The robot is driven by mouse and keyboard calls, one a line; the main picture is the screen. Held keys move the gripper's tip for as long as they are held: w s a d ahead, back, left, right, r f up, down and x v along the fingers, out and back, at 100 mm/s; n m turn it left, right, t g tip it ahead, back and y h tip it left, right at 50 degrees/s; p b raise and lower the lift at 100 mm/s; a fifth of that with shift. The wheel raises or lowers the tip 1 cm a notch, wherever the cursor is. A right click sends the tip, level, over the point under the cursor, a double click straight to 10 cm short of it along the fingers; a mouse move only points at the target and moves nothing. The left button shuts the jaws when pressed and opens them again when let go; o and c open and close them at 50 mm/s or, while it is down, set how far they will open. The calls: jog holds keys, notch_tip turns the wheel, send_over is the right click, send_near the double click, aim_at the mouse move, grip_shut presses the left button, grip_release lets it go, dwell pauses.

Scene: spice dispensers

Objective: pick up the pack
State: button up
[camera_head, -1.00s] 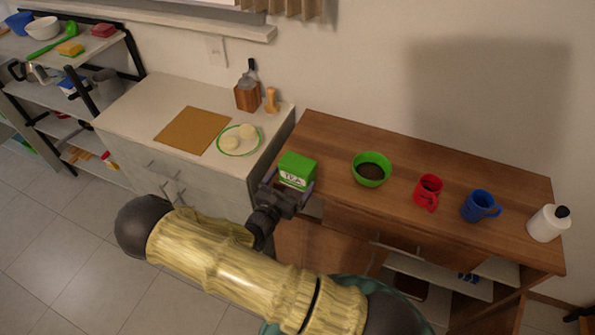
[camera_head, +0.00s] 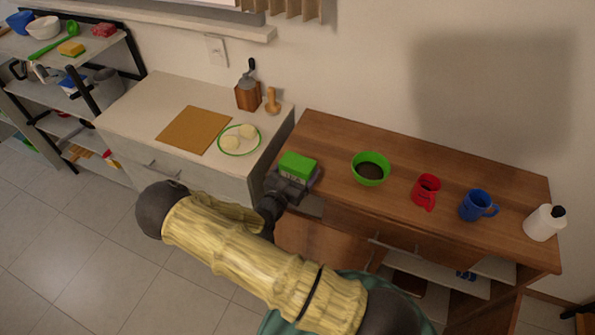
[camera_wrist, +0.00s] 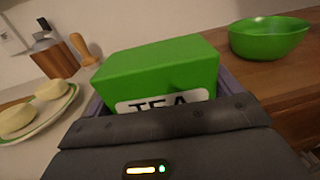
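The pack is a green box (camera_head: 297,165) with a white label reading TEA. It stands upright at the left end of the wooden counter (camera_head: 335,150). In the wrist view the pack (camera_wrist: 160,75) fills the space between my gripper's fingers. My gripper (camera_head: 294,176) is open, with one purple finger on each side of the pack. The fingers look close to its sides, and I cannot tell whether they touch. My gripper's dark body hides the lower part of the label.
A green bowl (camera_head: 370,169) with dark contents stands right of the pack. A plate (camera_head: 239,139) with two pale round pieces is on the lighter counter at left.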

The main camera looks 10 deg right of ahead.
jog(key=c, duration=0.3)
jog(key=shift+c, duration=0.2)
notch_tip(320, 180, up, 10)
jog(key=shift+b, duration=0.45)
dwell(0.4)
